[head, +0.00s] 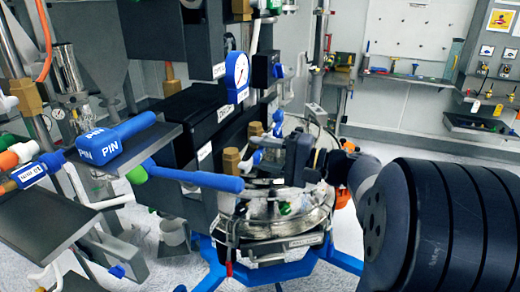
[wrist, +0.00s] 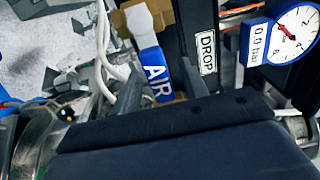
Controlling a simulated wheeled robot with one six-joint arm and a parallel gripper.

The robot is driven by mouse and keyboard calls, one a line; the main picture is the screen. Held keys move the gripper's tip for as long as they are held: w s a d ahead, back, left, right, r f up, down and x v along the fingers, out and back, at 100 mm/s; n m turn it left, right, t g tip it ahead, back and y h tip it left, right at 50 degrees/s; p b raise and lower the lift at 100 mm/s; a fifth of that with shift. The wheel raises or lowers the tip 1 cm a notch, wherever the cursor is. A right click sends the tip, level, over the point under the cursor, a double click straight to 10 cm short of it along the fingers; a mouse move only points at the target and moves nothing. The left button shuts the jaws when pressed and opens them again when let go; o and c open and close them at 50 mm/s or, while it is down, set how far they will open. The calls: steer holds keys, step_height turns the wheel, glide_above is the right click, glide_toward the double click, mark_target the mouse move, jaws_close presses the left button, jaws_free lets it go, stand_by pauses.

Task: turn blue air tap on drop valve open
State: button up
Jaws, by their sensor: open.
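The blue tap (wrist: 156,74) lettered AIR sits in front of a brass valve body in the wrist view. The DROP label (wrist: 207,50) is just right of it. My gripper (wrist: 162,92) is open, with one dark finger on each side of the blue tap. I cannot tell whether either finger touches it. In the head view my gripper (head: 278,148) is beside the machine's dark column, near a brass fitting (head: 255,129). The blue tap is small and partly hidden there.
A pressure gauge (wrist: 296,36) reads 0.0 bar; it also shows in the head view (head: 237,77). Large blue PIN handles (head: 116,139) and a long blue lever (head: 195,179) stand left of my gripper. A round metal vessel (head: 265,222) is below. White hoses (wrist: 104,45) run beside the tap.

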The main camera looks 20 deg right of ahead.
steer(key=shift+w+a, duration=0.2)
steer(key=shift+a, duration=0.1)
steer(key=shift+c, duration=0.2)
jaws_close()
stand_by(0.3)
